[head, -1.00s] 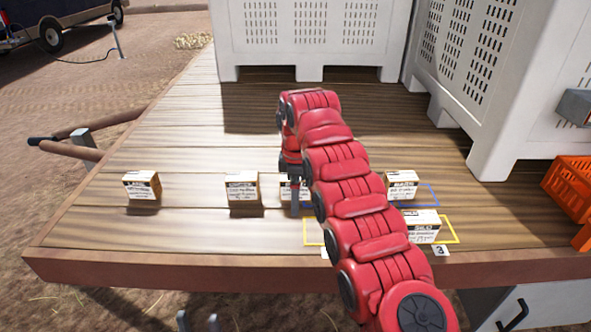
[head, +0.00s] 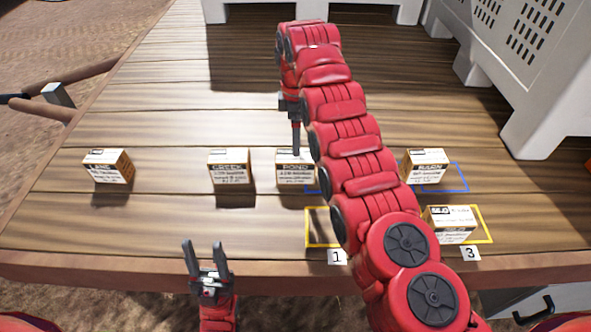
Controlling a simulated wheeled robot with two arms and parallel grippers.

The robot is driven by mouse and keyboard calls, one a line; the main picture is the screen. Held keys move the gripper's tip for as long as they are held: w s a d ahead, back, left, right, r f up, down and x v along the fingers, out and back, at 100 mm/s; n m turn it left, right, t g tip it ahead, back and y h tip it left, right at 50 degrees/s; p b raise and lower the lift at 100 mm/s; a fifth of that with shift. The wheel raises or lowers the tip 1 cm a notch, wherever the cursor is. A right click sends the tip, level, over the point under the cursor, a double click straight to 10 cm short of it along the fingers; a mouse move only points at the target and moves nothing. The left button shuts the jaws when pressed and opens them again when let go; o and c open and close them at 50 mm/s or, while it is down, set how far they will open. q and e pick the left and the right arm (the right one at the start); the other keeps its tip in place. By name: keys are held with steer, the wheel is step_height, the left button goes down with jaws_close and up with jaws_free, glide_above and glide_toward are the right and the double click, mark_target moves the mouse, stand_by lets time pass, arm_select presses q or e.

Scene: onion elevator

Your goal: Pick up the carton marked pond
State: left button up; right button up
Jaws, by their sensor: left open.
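The carton marked pond (head: 294,174) stands upright on the wooden deck, in the middle of a row of small white-and-brown cartons. My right arm crosses just right of it. My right gripper (head: 296,138) points down at the carton's top edge. I see its fingers edge-on, and cannot tell whether they touch the carton or how far apart they are. My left gripper (head: 208,254) is open and empty at the front edge of the deck, its fingers pointing up in the picture.
Other cartons stand left (head: 107,168), beside pond (head: 230,173) and right (head: 427,167). Another carton marked silo (head: 449,226) is in a yellow outline by label 3 (head: 470,254). Label 1 (head: 337,257) marks another yellow outline, partly behind my arm. White crates (head: 520,70) stand behind.

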mark_target(295, 164)
step_height(295, 164, down, 8)
steer(key=shift+r+p, duration=0.25)
steer(key=shift+p, duration=0.35)
steer(key=f, duration=0.4)
steer(key=shift+w+a+f+b, duration=0.1)
steer(key=shift+w+f+b, duration=0.15)
steer(key=shift+b, duration=0.1)
jaws_close()
